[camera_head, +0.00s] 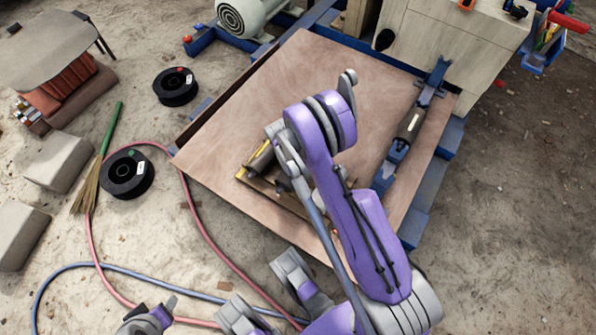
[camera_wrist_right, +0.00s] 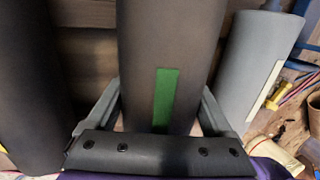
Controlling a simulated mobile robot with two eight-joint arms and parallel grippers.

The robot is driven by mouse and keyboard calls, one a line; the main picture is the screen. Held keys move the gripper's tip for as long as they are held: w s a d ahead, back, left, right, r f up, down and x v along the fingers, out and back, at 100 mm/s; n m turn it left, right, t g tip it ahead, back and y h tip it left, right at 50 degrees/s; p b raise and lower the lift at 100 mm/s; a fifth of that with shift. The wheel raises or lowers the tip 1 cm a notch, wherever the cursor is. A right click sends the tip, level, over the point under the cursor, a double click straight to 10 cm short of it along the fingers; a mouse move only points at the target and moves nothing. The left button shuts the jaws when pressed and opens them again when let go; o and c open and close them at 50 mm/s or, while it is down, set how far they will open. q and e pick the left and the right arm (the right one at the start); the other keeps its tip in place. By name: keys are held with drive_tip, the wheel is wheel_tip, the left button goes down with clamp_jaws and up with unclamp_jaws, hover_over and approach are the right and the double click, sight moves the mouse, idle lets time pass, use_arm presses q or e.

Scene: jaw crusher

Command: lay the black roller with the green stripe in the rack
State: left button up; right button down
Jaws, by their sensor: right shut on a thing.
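The black roller with the green stripe (camera_wrist_right: 166,95) stands between the fingers of my right gripper (camera_wrist_right: 163,118) in the right wrist view, and the gripper is shut on it. In the head view my purple right arm hides that roller and the gripper, over the wooden crate (camera_head: 243,177) on the brown board. The blue rack (camera_head: 388,170) lies on the board's right side and holds a dark roller with a pale stripe (camera_head: 410,124). My left gripper (camera_head: 150,317) is at the bottom left edge, partly cut off; its jaws are unclear.
In the wrist view a dark roller (camera_wrist_right: 30,90) is left of the held one and a grey roller with a pale stripe (camera_wrist_right: 255,65) is right. Another roller (camera_head: 262,158) shows at the crate. The brown board (camera_head: 300,75) is clear at its back left.

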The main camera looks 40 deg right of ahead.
drive_tip(key=shift+r, duration=0.2)
idle(0.4)
drive_tip(key=shift+d+r+p, duration=0.1)
drive_tip(key=shift+r+p, duration=0.55)
drive_tip(key=shift+r, duration=0.15)
drive_tip(key=shift+f+b, duration=0.9)
drive_tip(key=shift+f, duration=0.15)
unclamp_jaws()
drive_tip(key=p+v, duration=0.3)
drive_tip(key=v, duration=0.7)
drive_tip(key=shift+r, duration=0.35)
